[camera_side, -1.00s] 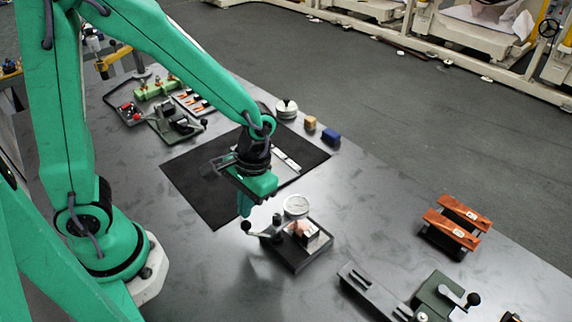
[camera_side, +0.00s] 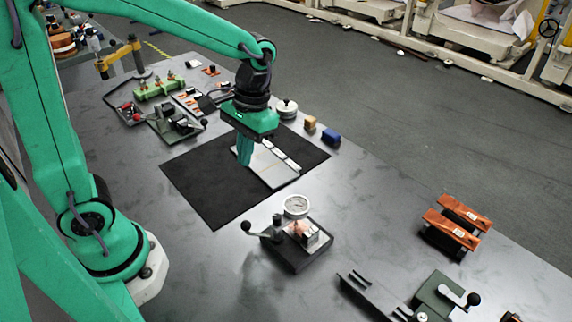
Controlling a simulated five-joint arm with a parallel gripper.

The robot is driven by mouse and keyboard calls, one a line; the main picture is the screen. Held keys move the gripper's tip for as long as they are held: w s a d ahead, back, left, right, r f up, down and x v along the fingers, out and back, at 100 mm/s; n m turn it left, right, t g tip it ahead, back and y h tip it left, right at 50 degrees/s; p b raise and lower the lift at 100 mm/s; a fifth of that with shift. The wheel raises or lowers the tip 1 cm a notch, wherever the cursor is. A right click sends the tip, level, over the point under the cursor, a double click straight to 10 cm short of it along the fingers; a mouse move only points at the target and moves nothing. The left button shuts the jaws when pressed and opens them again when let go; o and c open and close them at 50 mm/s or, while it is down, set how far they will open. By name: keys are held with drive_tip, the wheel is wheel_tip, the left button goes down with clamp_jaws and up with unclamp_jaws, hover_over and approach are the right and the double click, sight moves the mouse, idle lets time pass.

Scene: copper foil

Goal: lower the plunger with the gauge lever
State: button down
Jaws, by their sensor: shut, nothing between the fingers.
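The dial gauge (camera_side: 295,205) with a round white face stands on a dark base block (camera_side: 301,257) in the middle of the table. Its lever ends in a black ball knob (camera_side: 246,226) that sticks out to the left. A copper-coloured piece (camera_side: 297,229) sits on the base under the dial; the plunger is too small to make out. My gripper (camera_side: 244,162) is shut and empty, pointing down above the black mat, behind and left of the gauge and apart from it.
A black mat (camera_side: 203,200) holds a light plate (camera_side: 262,168). Behind it are a round lidded pot (camera_side: 286,108), a tan block (camera_side: 310,123) and a blue block (camera_side: 330,136). Orange-topped blocks (camera_side: 452,230) and a green lever fixture (camera_side: 437,297) stand at right. The table between is bare.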

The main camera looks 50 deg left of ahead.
drive_tip(key=shift+w+a+r, duration=0.1)
drive_tip(key=shift+a+r, duration=0.05)
drive_tip(key=shift+r, duration=0.6)
drive_tip(key=s+a+r+m+t, duration=0.1)
drive_tip(key=s+a+r+t, duration=0.3)
drive_tip(key=s+r+t, duration=0.2)
drive_tip(key=shift+s+r+t, duration=0.4)
drive_tip(key=shift+s+t, duration=0.35)
drive_tip(key=shift+t, duration=0.15)
